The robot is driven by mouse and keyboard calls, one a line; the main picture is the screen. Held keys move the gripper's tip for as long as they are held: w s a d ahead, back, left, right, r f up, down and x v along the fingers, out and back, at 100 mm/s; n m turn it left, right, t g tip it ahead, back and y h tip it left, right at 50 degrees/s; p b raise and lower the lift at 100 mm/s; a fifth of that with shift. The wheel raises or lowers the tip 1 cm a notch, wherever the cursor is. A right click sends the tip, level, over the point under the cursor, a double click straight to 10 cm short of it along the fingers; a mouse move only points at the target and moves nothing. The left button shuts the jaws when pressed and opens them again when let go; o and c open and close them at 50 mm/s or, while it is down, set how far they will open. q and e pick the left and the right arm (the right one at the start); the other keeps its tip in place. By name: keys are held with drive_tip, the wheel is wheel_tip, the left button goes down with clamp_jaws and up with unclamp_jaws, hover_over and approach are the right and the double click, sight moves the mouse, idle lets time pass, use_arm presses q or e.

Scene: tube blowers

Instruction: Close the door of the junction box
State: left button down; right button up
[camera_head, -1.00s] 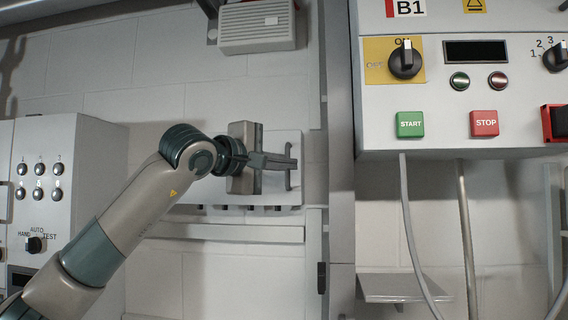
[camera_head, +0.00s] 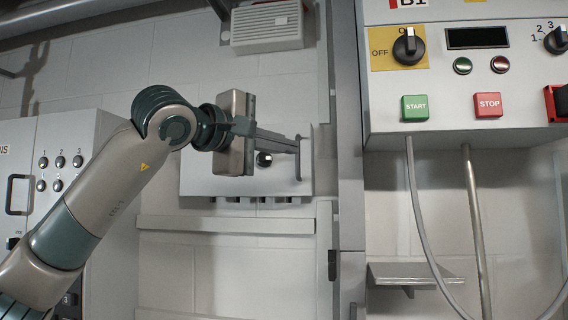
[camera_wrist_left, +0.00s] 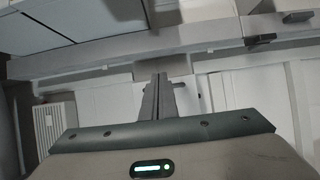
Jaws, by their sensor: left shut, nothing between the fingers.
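The junction box (camera_head: 220,181) is the pale box on the wall in the middle of the head view, with stubs along its bottom edge. Its front shows a black round knob (camera_head: 264,159) and a grey upright handle (camera_head: 298,170) near the right edge. My left gripper (camera_head: 294,145) is shut and empty, its fingers pointing right across the box front. Its tips overlap the handle's upper part in the picture; I cannot tell whether they touch. The gripper hides part of the front, and I cannot tell how far the door stands open. The left wrist view shows the fingers (camera_wrist_left: 158,94) together. My right gripper is not in view.
A grey upright post (camera_head: 347,150) stands right of the box. Beyond it hangs a control panel (camera_head: 455,101) with START and STOP buttons. A ledge (camera_head: 225,225) runs below the box, a vented unit (camera_head: 266,26) hangs above, and a switch cabinet (camera_head: 60,140) stands left.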

use_arm(q)
drive_tip(key=s+b, duration=0.1)
drive_tip(key=s, duration=0.2)
drive_tip(key=shift+s+d+r, duration=0.1)
drive_tip(key=shift+s, duration=0.1)
idle(0.3)
